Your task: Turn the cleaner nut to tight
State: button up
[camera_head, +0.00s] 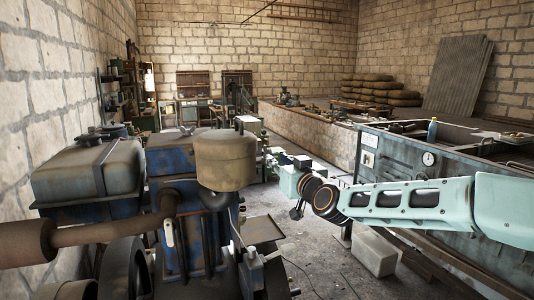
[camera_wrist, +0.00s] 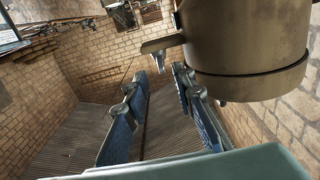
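The tan, round air cleaner (camera_head: 225,160) sits on top of the blue engine in the head view. In the wrist view the cleaner (camera_wrist: 245,45) fills the upper right, and that view looks upside down. A flat metal piece (camera_wrist: 162,44) sticks out at its left edge, with a small stub (camera_wrist: 222,88) by its rim. I cannot tell for sure which is the cleaner nut. My gripper (camera_head: 280,160) is to the right of the cleaner. In the wrist view my gripper (camera_wrist: 160,80) is open, with nothing between its blue fingers. The flat piece lies just past the fingertips, seemingly apart.
The blue engine (camera_head: 182,200) has a grey tank (camera_head: 88,172) at left and an exhaust pipe (camera_head: 95,233) in front. A blue-grey bench (camera_head: 405,160) stands at right. A pale box (camera_head: 374,253) is on the floor. Some open floor lies between engine and bench.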

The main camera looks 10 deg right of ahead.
aim_at(267, 152)
jog(key=w, duration=0.3)
jog(key=w+a+p, duration=0.1)
jog(key=w, duration=0.2)
jog(key=w+a, duration=0.1)
jog(key=w, duration=0.2)
jog(key=shift+f, duration=0.1)
jog(key=shift+c, duration=0.7)
grip_shut()
